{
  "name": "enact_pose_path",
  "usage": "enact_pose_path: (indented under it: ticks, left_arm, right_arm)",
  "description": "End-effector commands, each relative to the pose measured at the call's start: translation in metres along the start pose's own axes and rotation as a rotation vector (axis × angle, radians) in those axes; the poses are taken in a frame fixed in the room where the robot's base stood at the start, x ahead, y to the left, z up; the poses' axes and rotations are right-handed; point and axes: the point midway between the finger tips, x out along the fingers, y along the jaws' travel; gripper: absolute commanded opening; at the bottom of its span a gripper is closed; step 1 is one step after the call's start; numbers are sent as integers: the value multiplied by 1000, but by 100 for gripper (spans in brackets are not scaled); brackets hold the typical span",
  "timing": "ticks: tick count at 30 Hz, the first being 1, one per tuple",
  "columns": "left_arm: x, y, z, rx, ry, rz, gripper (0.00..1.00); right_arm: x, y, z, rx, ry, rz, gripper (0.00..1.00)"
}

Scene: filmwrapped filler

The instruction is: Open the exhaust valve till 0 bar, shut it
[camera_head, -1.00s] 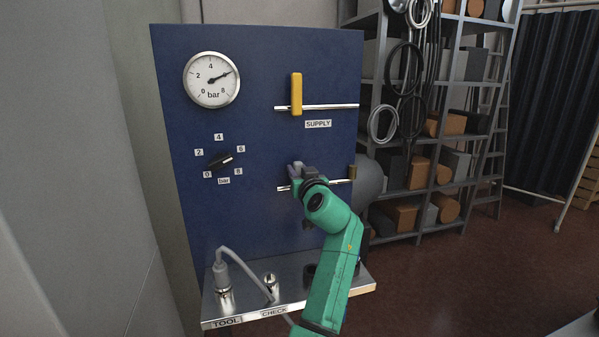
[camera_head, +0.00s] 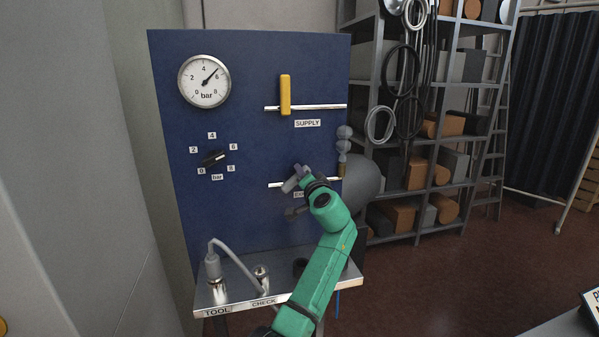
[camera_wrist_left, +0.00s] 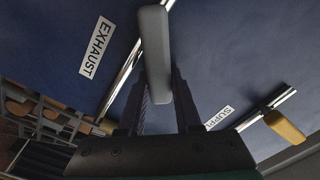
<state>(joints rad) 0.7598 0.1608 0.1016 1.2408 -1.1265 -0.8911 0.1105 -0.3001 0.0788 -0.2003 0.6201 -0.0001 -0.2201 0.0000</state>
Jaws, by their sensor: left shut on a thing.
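The grey exhaust valve handle (camera_wrist_left: 154,45) sits on the lower pipe (camera_head: 276,184) of the blue panel (camera_head: 250,140). In the left wrist view it stands at a slant to its pipe, beside the EXHAUST label (camera_wrist_left: 97,47). My left gripper (camera_head: 298,180) is shut on this handle, its fingers (camera_wrist_left: 163,88) on either side of it. The gauge (camera_head: 204,81) needle points between 4 and 6 bar. Grey puffs (camera_head: 343,145) rise above the brass end piece (camera_head: 342,171) of the lower pipe. My right gripper is out of view.
The yellow supply handle (camera_head: 285,94) stands across the upper pipe (camera_head: 325,106). A metal shelf (camera_head: 235,287) below holds a grey hose plug (camera_head: 213,268). Racks of stock (camera_head: 440,170) stand behind on the right.

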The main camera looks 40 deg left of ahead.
Motion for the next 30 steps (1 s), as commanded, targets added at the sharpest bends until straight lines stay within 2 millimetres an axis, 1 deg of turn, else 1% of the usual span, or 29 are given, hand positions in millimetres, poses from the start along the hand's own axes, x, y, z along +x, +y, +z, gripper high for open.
enact_pose_path:
  ticks: [6, 15, 21, 30]
  left_arm:
    - [1, 10, 1, 208, 0, -3, 0]
    - [1, 24, 6, 461, 0, -3, 0]
    - [1, 30, 9, 577, 0, -4, 0]
    - [1, 33, 11, 656, 0, -6, 0]
  right_arm:
    - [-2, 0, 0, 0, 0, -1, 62]
    - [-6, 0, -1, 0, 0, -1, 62]
    - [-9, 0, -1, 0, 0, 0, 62]
    - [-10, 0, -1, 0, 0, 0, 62]
